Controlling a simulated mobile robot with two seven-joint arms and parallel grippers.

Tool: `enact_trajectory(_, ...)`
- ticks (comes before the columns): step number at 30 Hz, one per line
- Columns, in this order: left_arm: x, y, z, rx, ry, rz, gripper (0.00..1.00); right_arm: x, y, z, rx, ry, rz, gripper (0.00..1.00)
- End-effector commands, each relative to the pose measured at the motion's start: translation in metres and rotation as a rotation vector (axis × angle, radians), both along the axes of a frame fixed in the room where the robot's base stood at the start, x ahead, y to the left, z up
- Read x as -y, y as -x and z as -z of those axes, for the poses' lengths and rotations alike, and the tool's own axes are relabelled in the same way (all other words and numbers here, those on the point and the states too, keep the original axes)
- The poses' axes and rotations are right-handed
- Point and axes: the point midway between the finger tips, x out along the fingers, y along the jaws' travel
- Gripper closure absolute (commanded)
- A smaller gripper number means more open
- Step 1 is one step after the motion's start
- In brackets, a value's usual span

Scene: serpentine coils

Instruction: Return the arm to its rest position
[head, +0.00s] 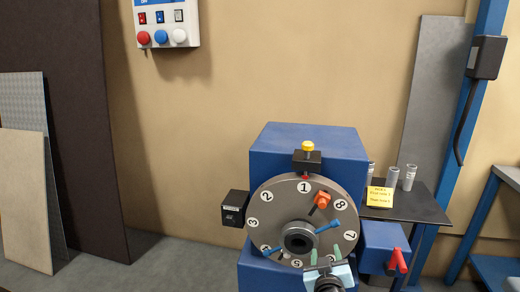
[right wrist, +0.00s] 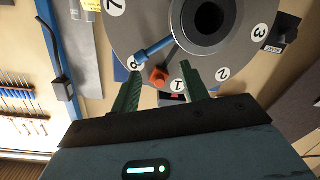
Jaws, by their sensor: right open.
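My right gripper (head: 326,256) is low in front of the grey numbered disc (head: 265,210) on a blue machine. In the right wrist view its two green fingers (right wrist: 160,72) stand apart with nothing held between them. Past the fingertips, that view shows an orange-red piece (right wrist: 159,77) and a blue handle (right wrist: 154,49) on the disc. The head view also shows the orange-red piece, at the disc's upper right. I cannot tell whether the fingers touch the disc. My left gripper is not in view.
The blue machine (head: 275,150) has a black box (head: 233,207) at its left and a red lever (head: 398,261) at its right. A dark shelf (head: 425,205) with several cylinders and a yellow note (head: 380,197) is at right.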

Motion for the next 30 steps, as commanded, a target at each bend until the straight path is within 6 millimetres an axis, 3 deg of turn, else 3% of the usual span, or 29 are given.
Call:
enact_trajectory(1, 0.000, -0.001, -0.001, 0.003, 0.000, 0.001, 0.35, 0.003, 0.021, 0.030, -0.052, -0.015, -0.015, 0.55)
enact_trajectory(6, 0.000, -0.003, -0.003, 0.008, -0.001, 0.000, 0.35, 0.006, 0.094, 0.108, -0.196, -0.080, -0.073, 0.55)
enact_trajectory(9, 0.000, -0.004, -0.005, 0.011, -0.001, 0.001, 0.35, 0.007, 0.142, 0.145, -0.278, -0.120, -0.104, 0.55)
enact_trajectory(15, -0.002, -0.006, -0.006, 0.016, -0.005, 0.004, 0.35, 0.007, 0.245, 0.199, -0.427, -0.208, -0.161, 0.55)
enact_trajectory(21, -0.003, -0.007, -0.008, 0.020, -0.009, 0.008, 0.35, 0.004, 0.347, 0.226, -0.558, -0.305, -0.204, 0.55)
enact_trajectory(24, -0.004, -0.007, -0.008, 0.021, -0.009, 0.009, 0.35, 0.003, 0.385, 0.230, -0.605, -0.344, -0.218, 0.55)
enact_trajectory(27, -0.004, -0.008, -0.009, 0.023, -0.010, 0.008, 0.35, 0.001, 0.410, 0.231, -0.635, -0.373, -0.226, 0.55)
enact_trajectory(30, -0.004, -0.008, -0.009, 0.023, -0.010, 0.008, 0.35, 0.000, 0.424, 0.231, -0.651, -0.390, -0.229, 0.55)
